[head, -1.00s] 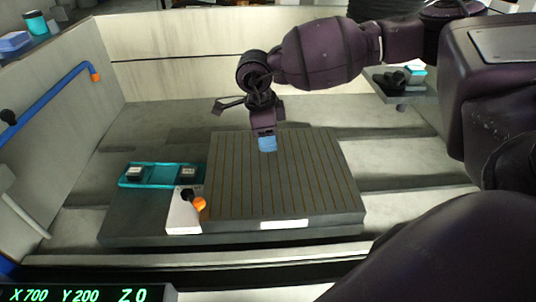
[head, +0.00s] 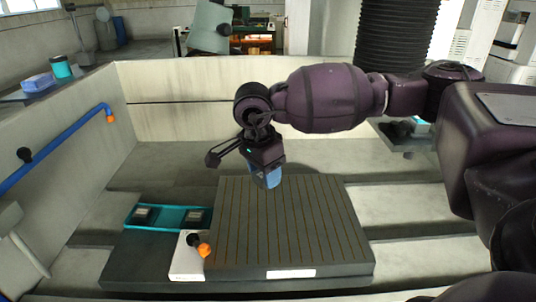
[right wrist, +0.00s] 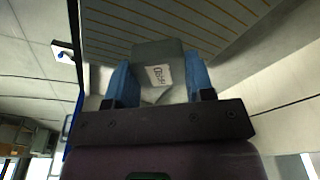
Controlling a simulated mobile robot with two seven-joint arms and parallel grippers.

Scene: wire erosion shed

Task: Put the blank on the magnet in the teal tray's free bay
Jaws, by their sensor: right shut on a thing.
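My right gripper (head: 267,184) is shut on the blank, a grey block with a small printed label that shows between the blue fingers in the right wrist view (right wrist: 151,53). In the head view the fingers hide the blank. The gripper hangs above the back part of the magnet (head: 300,232), a dark slab with thin brass lines. The teal tray (head: 169,217) lies left of the magnet on a dark base. Its left and right bays each hold a block, and its middle bay looks empty. My left gripper is not in view.
A white block (head: 186,262) with an orange-tipped lever (head: 204,249) stands at the magnet's front left, just in front of the tray. A blue pipe (head: 55,150) runs along the left wall. A small shelf (head: 408,139) with items sits at the back right.

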